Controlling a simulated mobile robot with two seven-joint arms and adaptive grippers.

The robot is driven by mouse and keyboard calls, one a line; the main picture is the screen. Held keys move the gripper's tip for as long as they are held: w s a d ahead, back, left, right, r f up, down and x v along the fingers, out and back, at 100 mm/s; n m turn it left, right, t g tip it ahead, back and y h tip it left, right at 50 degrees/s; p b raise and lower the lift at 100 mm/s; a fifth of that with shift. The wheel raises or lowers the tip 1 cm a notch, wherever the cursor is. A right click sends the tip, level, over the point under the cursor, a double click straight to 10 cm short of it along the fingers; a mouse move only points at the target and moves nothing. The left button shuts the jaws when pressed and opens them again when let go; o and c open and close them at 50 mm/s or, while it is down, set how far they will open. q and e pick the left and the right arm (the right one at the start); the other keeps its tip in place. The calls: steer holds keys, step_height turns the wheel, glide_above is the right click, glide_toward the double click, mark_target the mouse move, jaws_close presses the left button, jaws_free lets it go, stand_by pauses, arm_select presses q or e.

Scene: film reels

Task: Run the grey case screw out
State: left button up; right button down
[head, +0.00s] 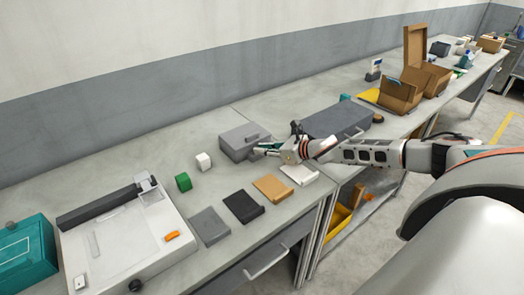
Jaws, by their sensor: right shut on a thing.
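A small grey case (237,143) with a raised block on its lid stands on the workbench, right of the picture's middle-left. My right gripper (262,150) reaches in from the right, low beside the case's right front side. Whether that thing touches the case I cannot tell. The case's screw is too small or hidden to see. My left gripper is not in view.
A longer dark grey case (336,119) lies right of my gripper. Flat grey, black, tan and white pieces lie along the front edge. A green block (183,181), a white cube (203,161) and a white machine (130,235) stand left. Open brown boxes (399,94) stand farther right.

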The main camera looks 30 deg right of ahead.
steer(key=shift+d+n+g+y, duration=0.2)
steer(key=shift+n+g+y, duration=0.1)
steer(key=shift+n+y, duration=0.3)
steer(key=c, duration=2)
jaws_free()
steer(key=shift+a, duration=0.15)
steer(key=shift+m, duration=0.3)
